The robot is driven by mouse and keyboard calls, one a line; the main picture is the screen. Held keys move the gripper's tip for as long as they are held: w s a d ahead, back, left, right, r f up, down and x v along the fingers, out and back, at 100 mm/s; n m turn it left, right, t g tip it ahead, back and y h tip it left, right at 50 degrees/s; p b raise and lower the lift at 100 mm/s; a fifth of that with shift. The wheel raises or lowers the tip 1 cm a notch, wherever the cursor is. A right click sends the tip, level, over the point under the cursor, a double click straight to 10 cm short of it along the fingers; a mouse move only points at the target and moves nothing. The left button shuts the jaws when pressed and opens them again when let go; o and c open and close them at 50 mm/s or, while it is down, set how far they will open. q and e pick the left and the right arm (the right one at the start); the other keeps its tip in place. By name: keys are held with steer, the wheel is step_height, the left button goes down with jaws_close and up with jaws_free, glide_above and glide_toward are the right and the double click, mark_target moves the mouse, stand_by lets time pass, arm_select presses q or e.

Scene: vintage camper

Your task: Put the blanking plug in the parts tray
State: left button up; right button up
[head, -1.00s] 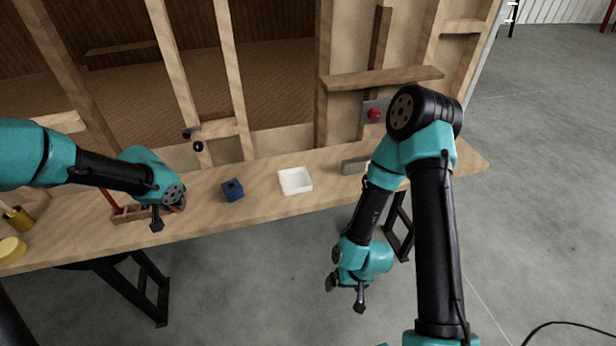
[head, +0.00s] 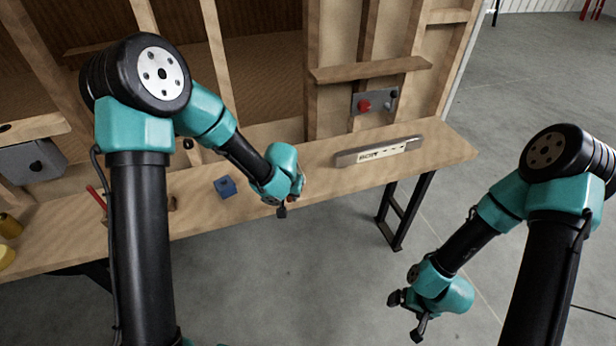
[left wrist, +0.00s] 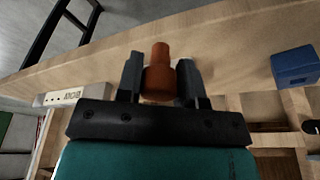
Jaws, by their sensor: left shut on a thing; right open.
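My left gripper (head: 284,207) is shut on the blanking plug, an orange-brown stepped cylinder (left wrist: 158,75) that stands between the two dark fingers in the left wrist view. In the head view the left gripper is over the bench, right of the blue block, and the plug itself is mostly hidden. My right gripper (head: 407,315) is open and empty, low in front of the bench over the floor.
A blue block (head: 225,187) with a hole sits on the wooden bench (head: 430,158). A labelled metal bar (head: 378,150) lies towards the bench's right end. A grey box with a red button (head: 375,102) is on the wall frame. Yellow items (head: 8,226) stand far left.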

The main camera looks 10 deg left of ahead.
arm_select(q)
steer(key=shift+d, duration=0.1)
steer(key=w+a, duration=0.1)
steer(key=w, duration=0.4)
steer(key=w+a+f, duration=0.1)
steer(key=w+a, duration=0.1)
steer(key=w, duration=0.3)
steer(key=w+a, duration=0.1)
steer(key=w, duration=0.3)
steer(key=shift+w+a+f, duration=0.2)
steer(key=shift+w+a, duration=0.05)
steer(key=shift+w, duration=0.15)
steer(key=shift+w, duration=0.3)
steer(key=shift+s+x, duration=0.2)
steer(key=shift+x, duration=0.65)
steer(key=shift+s+x, duration=0.2)
steer(key=shift+x, duration=0.7)
steer(key=shift+a+f, duration=0.15)
steer(key=shift+f, duration=0.1)
steer(key=o, duration=1)
steer(key=shift+o, duration=0.2)
